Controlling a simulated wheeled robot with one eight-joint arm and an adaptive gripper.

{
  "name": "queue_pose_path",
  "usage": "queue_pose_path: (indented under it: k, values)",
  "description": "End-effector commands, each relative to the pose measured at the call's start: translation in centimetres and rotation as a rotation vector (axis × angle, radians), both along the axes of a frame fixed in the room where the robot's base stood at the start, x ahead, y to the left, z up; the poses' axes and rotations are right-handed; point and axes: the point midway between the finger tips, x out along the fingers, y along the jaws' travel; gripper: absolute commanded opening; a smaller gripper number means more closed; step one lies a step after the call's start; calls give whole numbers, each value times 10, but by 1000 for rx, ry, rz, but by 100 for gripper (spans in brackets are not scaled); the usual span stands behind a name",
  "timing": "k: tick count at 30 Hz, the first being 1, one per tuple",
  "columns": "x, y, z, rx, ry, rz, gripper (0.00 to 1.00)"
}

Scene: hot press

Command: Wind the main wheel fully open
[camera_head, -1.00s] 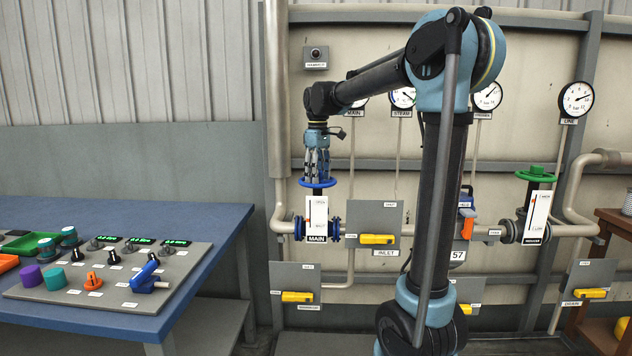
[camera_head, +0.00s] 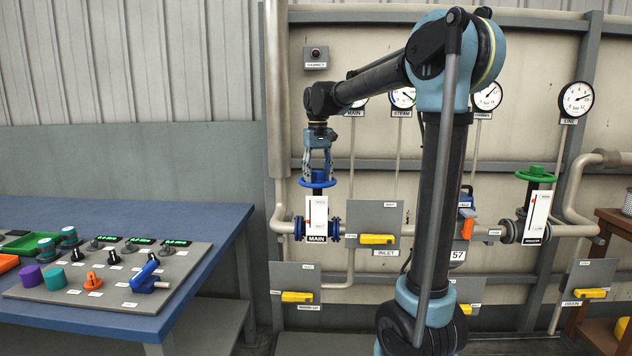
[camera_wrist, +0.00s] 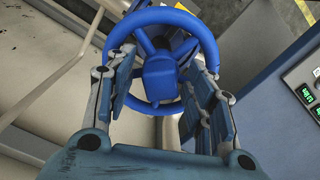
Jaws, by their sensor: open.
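The main wheel is a blue handwheel (camera_head: 317,183) on top of the valve marked MAIN, left of the arm in the head view. In the wrist view the blue wheel (camera_wrist: 160,55) fills the upper middle, with its hub and spokes showing. My gripper (camera_head: 318,172) points down just above the wheel. In the wrist view its two fingers (camera_wrist: 160,95) are spread apart on either side of the hub, over the rim. I cannot tell whether they touch the rim. A white scale plate (camera_head: 317,217) with a red mark stands on the valve below the wheel.
A second valve with a green wheel (camera_head: 535,174) is at the right. Yellow-handled levers sit on grey plates, one (camera_head: 376,239) right of the main valve. A blue bench (camera_head: 205,225) with a control panel (camera_head: 190,262) stands at the left.

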Motion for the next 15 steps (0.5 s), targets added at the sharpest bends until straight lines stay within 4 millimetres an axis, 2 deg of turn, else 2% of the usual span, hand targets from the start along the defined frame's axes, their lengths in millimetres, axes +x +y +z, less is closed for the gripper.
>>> queue_pose_path:
  k: [9, 15]
  values:
    - [0, 0, 0, 0, 0, -208, 50]
    - [0, 0, 0, 0, 0, -286, 50]
